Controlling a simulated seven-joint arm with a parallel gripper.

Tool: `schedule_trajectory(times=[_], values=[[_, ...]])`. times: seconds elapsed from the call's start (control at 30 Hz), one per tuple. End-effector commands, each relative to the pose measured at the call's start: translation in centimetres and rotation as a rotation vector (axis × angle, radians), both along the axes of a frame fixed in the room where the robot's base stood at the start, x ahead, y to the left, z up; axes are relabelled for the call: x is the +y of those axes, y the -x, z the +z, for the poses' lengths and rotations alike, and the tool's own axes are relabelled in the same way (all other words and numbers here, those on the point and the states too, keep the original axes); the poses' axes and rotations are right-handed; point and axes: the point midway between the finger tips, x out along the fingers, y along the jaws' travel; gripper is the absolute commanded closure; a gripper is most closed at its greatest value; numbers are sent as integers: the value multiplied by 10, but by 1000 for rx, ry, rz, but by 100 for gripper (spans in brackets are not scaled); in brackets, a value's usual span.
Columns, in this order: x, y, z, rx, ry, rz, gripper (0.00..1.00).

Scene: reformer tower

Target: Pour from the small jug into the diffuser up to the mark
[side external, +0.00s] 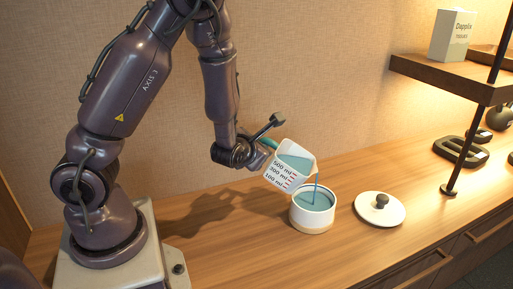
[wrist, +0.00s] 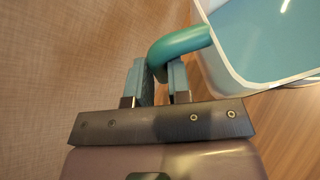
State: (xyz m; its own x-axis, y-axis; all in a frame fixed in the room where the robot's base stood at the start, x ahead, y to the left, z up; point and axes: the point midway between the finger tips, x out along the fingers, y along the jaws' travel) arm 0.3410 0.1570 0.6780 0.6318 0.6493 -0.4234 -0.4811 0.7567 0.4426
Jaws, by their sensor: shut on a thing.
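The small jug (side external: 288,168) is white with red level marks and a teal handle. It is tilted to the right over the diffuser (side external: 312,211), a white round pot with a pale base band. A thin blue stream falls from the jug's lip into the diffuser, which holds blue liquid. I cannot make out a fill mark inside it. My gripper (side external: 268,146) is shut on the jug's handle. In the wrist view, my gripper (wrist: 160,80) has its fingers on either side of the teal handle (wrist: 180,44), and blue liquid shows inside the jug (wrist: 225,62).
A white lid (side external: 380,212) with a dark knob lies on the wooden counter (side external: 235,235) right of the diffuser. A wooden shelf (side external: 440,82) on a dark post bears a white box (side external: 453,36). Dark weights (side external: 462,152) sit at the far right. The counter's front is clear.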

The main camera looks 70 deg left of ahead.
Motion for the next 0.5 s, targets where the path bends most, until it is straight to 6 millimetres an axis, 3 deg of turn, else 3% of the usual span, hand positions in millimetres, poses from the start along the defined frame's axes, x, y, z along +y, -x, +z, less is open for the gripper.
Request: schedule_trajectory(times=[0.5], values=[[-2,-2,6,29,-33,-1,100]])
